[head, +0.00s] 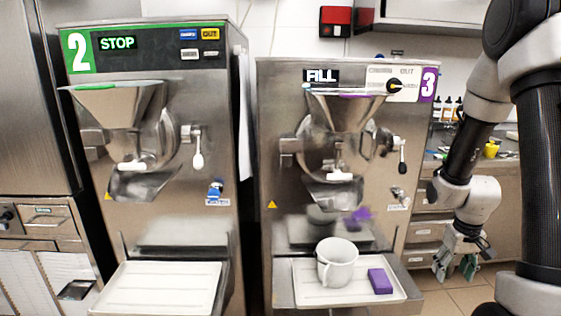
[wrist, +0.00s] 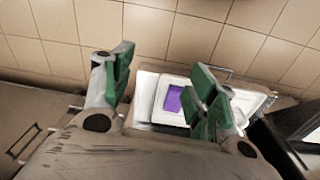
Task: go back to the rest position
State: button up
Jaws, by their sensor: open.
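My gripper (head: 456,266) hangs at the right in the head view, pointing down, to the right of machine 3 and apart from it. In the wrist view my gripper (wrist: 163,95) shows its two green-padded fingers spread apart, with nothing between them. Below and beyond the fingers, the wrist view shows the white tray (wrist: 146,95) with the purple block (wrist: 173,98) on it.
Machine 3 (head: 282,150) has a white tray (head: 309,298) holding a white jug (head: 336,262) and a purple block (head: 380,281). Machine 2 (head: 82,140) stands left with an empty white tray (head: 160,290). A counter with drawers (head: 428,228) is behind my arm. Tiled floor is free below my gripper.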

jog(key=s+a+r+t, duration=0.1)
jog(key=s+a+r, duration=0.2)
jog(key=r, duration=0.6)
jog(key=s+a+r+t, duration=0.1)
jog(key=s+a+r, duration=0.3)
jog(key=s+r, duration=0.3)
jog(key=s+a+r+n+t, duration=0.1)
jog(key=s+a+r+t, duration=0.1)
jog(key=s+r, duration=0.4)
notch_tip(320, 180, up, 5)
jog(key=shift+a+r, duration=0.2)
jog(key=shift+a, duration=0.55)
dwell(4.4)
